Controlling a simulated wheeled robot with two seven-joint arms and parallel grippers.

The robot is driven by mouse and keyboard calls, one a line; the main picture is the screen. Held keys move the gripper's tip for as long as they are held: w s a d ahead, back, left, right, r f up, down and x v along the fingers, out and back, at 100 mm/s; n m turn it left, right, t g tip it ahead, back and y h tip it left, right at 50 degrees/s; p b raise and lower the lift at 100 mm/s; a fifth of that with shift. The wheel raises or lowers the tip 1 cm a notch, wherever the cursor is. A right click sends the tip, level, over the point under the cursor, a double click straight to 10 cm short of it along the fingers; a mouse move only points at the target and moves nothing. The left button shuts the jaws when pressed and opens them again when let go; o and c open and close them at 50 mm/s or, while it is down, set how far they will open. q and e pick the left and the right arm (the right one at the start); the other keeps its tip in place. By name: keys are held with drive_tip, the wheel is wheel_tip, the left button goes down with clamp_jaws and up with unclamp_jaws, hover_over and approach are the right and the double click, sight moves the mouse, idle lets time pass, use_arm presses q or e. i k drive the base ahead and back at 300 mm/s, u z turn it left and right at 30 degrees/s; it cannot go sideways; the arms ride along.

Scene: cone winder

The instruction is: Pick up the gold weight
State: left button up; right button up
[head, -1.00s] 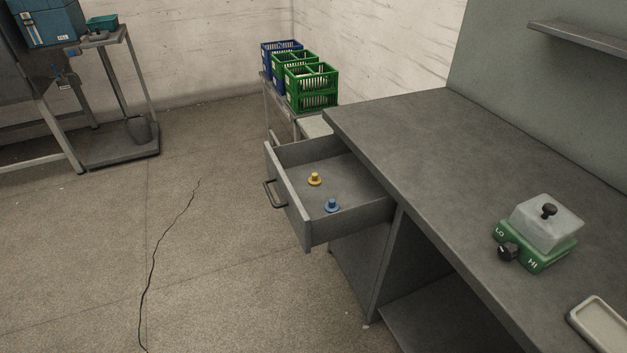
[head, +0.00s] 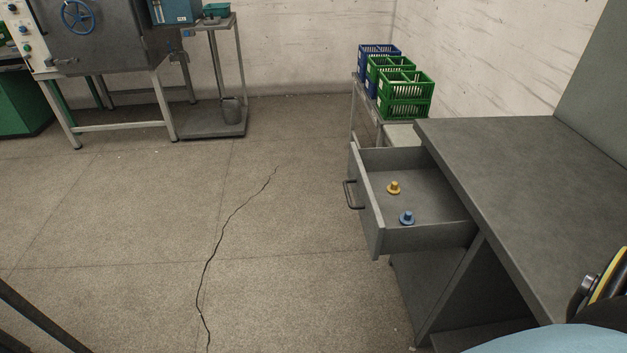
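The gold weight (head: 393,188) is a small knobbed piece standing upright on the floor of the open drawer (head: 373,208). A similar blue weight (head: 407,218) stands in the same drawer, nearer to me and slightly right, apart from the gold one. The drawer is pulled out to the left from under the grey workbench (head: 540,190), with a dark handle on its front. Neither of my grippers shows in the head view, and nothing touches the gold weight.
Blue and green crates (head: 404,96) stand on a rack behind the drawer. A grey machine with a blue handwheel (head: 78,17) and a small cart (head: 215,130) stand at the back left. The cracked floor left of the drawer is clear. Dark, yellow and light-blue parts cover the lower right corner.

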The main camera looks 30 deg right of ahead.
sight(393, 189)
drive_tip(key=u, duration=0.6)
drive_tip(key=i, duration=1.85)
drive_tip(key=z, duration=2.55)
